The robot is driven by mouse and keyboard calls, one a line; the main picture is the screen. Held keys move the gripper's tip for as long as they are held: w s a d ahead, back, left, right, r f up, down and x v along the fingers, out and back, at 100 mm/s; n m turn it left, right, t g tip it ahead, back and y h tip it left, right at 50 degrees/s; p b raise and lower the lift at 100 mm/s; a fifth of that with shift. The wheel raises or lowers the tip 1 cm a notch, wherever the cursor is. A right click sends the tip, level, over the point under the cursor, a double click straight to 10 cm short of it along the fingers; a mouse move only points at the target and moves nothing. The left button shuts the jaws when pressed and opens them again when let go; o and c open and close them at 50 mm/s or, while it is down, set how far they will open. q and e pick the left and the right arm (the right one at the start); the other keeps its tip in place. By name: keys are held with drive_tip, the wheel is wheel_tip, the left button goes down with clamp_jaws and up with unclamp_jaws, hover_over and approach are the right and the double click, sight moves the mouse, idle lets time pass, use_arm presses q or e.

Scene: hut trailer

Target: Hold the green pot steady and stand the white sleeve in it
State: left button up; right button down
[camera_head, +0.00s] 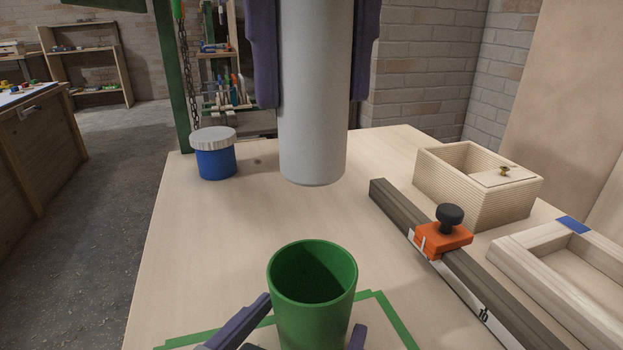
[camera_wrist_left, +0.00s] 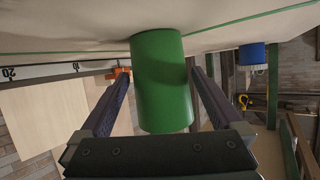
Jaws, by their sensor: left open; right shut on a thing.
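The green pot (camera_head: 312,310) stands upright and open at the top near the front of the table, by a green outline; it also shows in the left wrist view (camera_wrist_left: 162,85). My left gripper (camera_head: 308,324) is open around the pot, one finger on each side. In the left wrist view its fingers (camera_wrist_left: 160,78) show gaps to the pot. The white sleeve (camera_head: 314,125) hangs upright above the table, held by my right gripper (camera_head: 312,55), shut on its sides. The sleeve's lower end is clear of the pot's rim; its upper end is out of view.
A blue jar with a white lid (camera_head: 215,160) stands back left. At right are a rail with an orange clamp (camera_head: 443,237), a ribbed wooden box (camera_head: 450,195) and a wooden frame (camera_head: 520,262). Table between jar and pot is clear.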

sight(312, 284)
use_arm(q)
drive_tip(key=shift+x, duration=1.25)
drive_tip(key=shift+a, duration=0.1)
drive_tip(key=shift+c, duration=0.4)
drive_tip(key=c, duration=1)
drive_tip(key=shift+c, duration=0.4)
use_arm(e)
drive_tip(key=shift+f, duration=2)
